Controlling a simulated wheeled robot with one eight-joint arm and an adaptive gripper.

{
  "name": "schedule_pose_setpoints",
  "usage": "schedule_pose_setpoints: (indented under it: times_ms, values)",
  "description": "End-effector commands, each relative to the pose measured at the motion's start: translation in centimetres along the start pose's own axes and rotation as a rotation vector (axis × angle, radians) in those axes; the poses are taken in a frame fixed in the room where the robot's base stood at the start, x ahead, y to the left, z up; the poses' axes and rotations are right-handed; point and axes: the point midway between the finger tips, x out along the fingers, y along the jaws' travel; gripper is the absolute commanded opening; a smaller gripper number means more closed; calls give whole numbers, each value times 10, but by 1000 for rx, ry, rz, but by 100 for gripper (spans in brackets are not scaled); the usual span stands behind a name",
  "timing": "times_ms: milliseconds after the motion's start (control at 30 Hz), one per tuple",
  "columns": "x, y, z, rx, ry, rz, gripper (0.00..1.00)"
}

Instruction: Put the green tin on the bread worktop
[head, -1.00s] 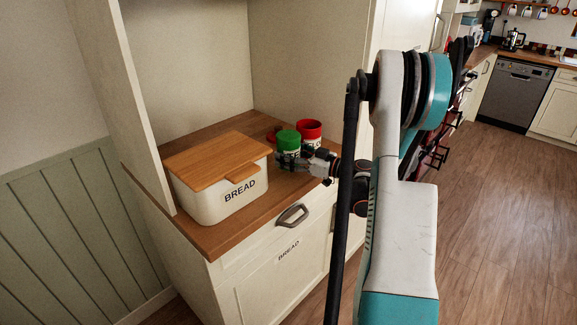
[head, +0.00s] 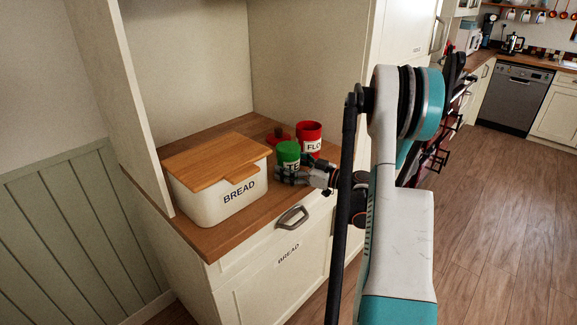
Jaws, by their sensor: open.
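The green tin (head: 288,152) stands upright on the wooden worktop (head: 205,240) of the bread cabinet, to the right of the bread bin. Part of its white label shows; its lower part is hidden behind my gripper (head: 287,172). My gripper is low over the worktop at the tin's front, its fingers apart. I cannot tell whether they touch the tin.
The white bread bin (head: 212,203) with its wooden lid stands close on the left. A red tin marked FLO (head: 309,138) stands just behind and to the right. A small red object (head: 278,136) lies behind. The cabinet walls close the back.

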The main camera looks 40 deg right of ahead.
Motion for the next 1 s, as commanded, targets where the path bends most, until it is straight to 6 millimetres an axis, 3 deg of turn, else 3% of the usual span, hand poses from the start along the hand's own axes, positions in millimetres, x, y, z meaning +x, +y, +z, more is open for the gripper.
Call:
schedule_pose_setpoints:
  times_ms: [233,700,1000]
  values:
    - [-8,1,-4,0,0,2,80]
    - [-98,1,-4,0,0,2,80]
    - [-120,0,-3,0,0,1,80]
